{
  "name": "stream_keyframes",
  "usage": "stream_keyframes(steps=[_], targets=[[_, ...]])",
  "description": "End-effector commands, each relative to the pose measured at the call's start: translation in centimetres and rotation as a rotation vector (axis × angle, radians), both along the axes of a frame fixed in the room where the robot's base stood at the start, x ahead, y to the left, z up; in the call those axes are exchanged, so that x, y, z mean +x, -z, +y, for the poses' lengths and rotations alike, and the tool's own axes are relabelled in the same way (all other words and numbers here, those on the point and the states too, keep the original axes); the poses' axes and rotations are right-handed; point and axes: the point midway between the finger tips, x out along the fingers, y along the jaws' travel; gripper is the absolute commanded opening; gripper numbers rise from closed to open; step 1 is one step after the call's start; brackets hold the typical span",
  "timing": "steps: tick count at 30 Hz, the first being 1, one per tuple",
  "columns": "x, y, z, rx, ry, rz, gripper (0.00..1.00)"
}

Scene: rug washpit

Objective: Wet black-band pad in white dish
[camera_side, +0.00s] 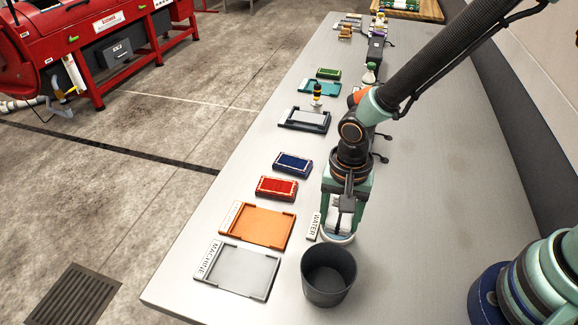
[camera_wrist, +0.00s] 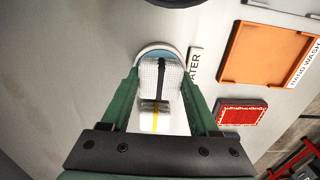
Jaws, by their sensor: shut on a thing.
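My gripper (camera_wrist: 161,80) is shut on the white pad with a black band (camera_wrist: 171,78). The pad shows white between the fingers in the side view (camera_side: 341,217). The white dish (camera_wrist: 146,50), with blue inside, lies directly beyond the pad in the wrist view, and the pad overlaps it there. In the side view the dish's rim (camera_side: 338,240) shows just under my gripper, which hides most of the dish. I cannot tell whether the pad touches the water. A small piece with a yellow stripe (camera_wrist: 154,118) shows between the fingers nearer the wrist.
A WATER label (camera_side: 314,226) lies beside the dish. A dark bucket (camera_side: 329,275) stands close in front. To the left are a grey MACHINE tray (camera_side: 243,267), an orange tray (camera_side: 264,225), a red rug piece (camera_side: 277,188) and a blue one (camera_side: 293,163). Bare table lies to the right.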

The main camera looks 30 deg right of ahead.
Motion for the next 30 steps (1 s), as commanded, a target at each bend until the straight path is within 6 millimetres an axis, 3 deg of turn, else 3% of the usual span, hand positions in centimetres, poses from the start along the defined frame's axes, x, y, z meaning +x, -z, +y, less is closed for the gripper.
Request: stream_keyframes(steps=[8, 30], targets=[[0.0, 0.0, 0.0, 0.001, 0.0, -0.001, 0.17], [0.0, -5.5, 0.0, 0.001, 0.0, -0.002, 0.17]])
